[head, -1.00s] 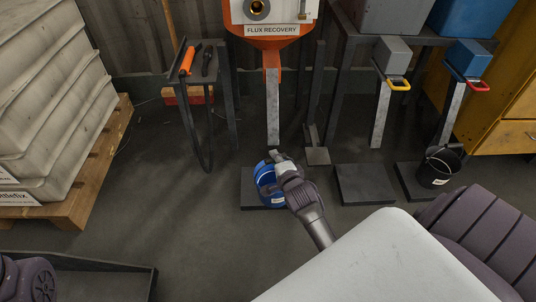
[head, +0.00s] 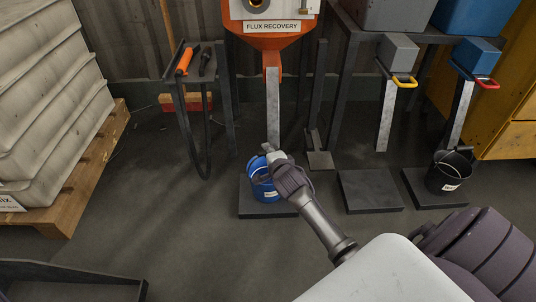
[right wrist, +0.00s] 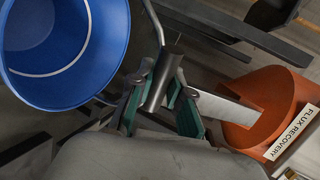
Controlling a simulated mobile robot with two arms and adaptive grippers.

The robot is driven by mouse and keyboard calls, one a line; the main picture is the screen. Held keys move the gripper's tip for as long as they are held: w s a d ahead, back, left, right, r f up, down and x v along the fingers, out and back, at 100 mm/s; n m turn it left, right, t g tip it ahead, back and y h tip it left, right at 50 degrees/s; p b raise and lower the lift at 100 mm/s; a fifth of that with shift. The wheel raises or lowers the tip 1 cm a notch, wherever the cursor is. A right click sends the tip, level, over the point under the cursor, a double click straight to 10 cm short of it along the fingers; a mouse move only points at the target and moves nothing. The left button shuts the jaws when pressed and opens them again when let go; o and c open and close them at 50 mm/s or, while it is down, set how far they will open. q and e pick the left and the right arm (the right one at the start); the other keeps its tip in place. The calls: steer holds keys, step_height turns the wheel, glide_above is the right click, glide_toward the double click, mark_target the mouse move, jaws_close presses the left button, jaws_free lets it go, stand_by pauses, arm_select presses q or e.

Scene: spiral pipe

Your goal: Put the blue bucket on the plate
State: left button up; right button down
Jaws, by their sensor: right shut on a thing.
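The blue bucket (head: 262,187) is at the dark flat plate (head: 247,209) below the orange hopper in the head view. I cannot tell whether its base touches the plate. In the right wrist view the bucket (right wrist: 100,62) is at upper left, with its open mouth and a pale ring inside showing. My right gripper (head: 277,160) is at the bucket's upper right side. In the right wrist view its fingers (right wrist: 160,105) are shut on the dark grip (right wrist: 164,72) of the bucket's wire handle. The gripper and arm hide part of the bucket and plate. My left gripper is out of view.
The orange hopper (head: 268,46) has a chute hanging behind the bucket. An empty plate (head: 370,190) lies to the right; a black bucket (head: 448,172) stands farther right. A small stand (head: 190,92) with tools and a loaded pallet (head: 65,205) are left, with clear floor between.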

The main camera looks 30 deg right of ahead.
steer(key=shift+r, duration=0.1)
steer(key=c, duration=1.6)
jaws_free()
steer(key=shift+f, duration=0.2)
steer(key=o, duration=0.5)
steer(key=shift+r, duration=0.1)
